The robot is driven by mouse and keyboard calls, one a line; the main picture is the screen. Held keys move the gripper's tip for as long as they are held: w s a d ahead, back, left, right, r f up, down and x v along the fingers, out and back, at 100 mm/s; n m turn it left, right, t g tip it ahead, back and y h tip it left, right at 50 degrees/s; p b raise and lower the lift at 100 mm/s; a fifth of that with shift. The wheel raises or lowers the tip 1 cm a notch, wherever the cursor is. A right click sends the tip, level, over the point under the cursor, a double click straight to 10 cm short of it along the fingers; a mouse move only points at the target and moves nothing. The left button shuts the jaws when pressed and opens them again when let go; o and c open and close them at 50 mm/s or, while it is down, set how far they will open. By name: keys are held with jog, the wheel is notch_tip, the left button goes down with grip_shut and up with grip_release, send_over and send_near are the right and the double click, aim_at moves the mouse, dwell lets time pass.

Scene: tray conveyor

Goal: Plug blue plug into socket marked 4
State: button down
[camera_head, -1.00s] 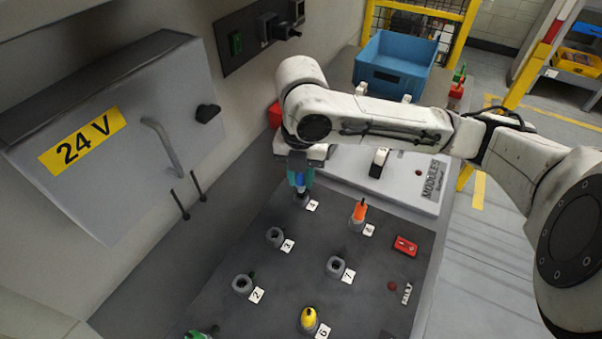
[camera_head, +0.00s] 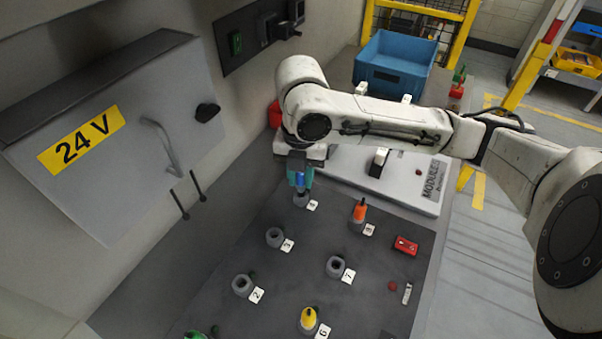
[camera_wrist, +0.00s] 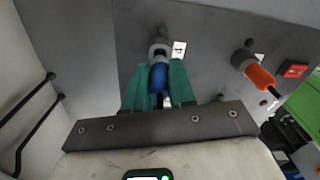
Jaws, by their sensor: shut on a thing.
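The blue plug (camera_wrist: 158,78) is held between the teal fingers of my gripper (camera_wrist: 160,88), which is shut on it. In the head view my gripper (camera_head: 300,178) points down over the socket marked 4 (camera_head: 301,200), with the blue plug (camera_head: 300,181) between its fingers. In the wrist view the blue plug lines up with the grey ring of socket 4 (camera_wrist: 158,48), next to its label 4 (camera_wrist: 179,49). The plug's tip meets or overlaps the ring; how deep it sits I cannot tell.
An orange plug (camera_head: 360,211) stands in a nearby socket. Sockets 3 (camera_head: 275,236), 2 (camera_head: 243,285) and 7 (camera_head: 336,266) look empty. A yellow plug (camera_head: 308,318) stands at socket 6. The grey cabinet (camera_head: 110,130) is at left, a blue crate (camera_head: 395,65) behind.

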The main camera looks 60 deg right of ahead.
aim_at(301, 184)
jog(key=shift+f+b, duration=1.5)
jog(key=shift+f, duration=0.1)
jog(key=c, duration=0.9)
grip_release()
jog(key=shift+o, duration=0.2)
notch_tip(301, 184, up, 11)
jog(key=shift+f+p, duration=0.1)
jog(key=shift+p, duration=0.2)
jog(key=shift+s, duration=0.1)
